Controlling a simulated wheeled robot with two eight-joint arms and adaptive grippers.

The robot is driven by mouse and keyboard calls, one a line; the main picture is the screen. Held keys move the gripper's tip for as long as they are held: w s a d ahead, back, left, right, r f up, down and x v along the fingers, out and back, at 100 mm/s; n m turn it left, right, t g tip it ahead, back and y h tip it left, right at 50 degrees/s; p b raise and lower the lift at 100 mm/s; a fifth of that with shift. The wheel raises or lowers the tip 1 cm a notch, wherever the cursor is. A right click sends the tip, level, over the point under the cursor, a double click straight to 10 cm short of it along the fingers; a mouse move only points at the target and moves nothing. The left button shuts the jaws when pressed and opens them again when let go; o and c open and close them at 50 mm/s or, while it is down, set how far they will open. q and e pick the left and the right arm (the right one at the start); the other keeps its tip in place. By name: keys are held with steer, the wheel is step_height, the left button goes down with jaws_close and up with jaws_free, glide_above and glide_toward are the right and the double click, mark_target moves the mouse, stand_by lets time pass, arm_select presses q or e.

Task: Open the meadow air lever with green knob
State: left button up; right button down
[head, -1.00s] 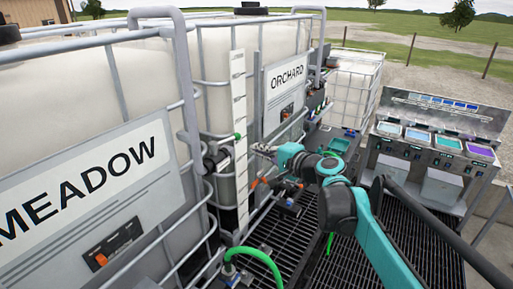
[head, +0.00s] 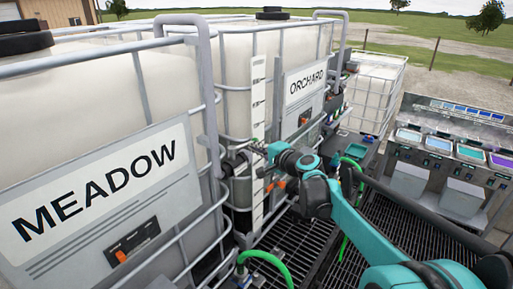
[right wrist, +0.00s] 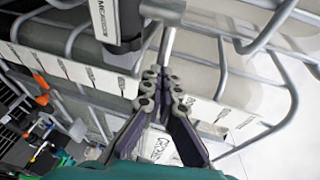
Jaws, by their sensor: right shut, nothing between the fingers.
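The white MEADOW tank (head: 110,85) stands at the left of the head view, with its sign facing me. A dark valve pipe (head: 232,163) sticks out near its right corner, beside a tall white gauge strip (head: 258,100). My right gripper (head: 258,147) is shut and empty, its tips in front of the strip by the pipe's end. I cannot make out the green knob now; the gripper seems to cover its place. In the right wrist view the shut fingertips (right wrist: 160,76) are just below a grey rod (right wrist: 168,44); contact is unclear. My left gripper is out of view.
The ORCHARD tank (head: 305,95) stands beyond, with orange-handled valves below it. Grey cage bars (head: 209,100) stand close to my right gripper. A green hose (head: 268,258) curves low in front. A bench with coloured trays (head: 455,145) is at the right.

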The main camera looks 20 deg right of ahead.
steer(key=w+n+g+y+b, duration=0.1)
steer(key=w+n+y, duration=0.1)
steer(key=y, duration=0.1)
steer(key=shift+w+n+g, duration=0.3)
stand_by(0.4)
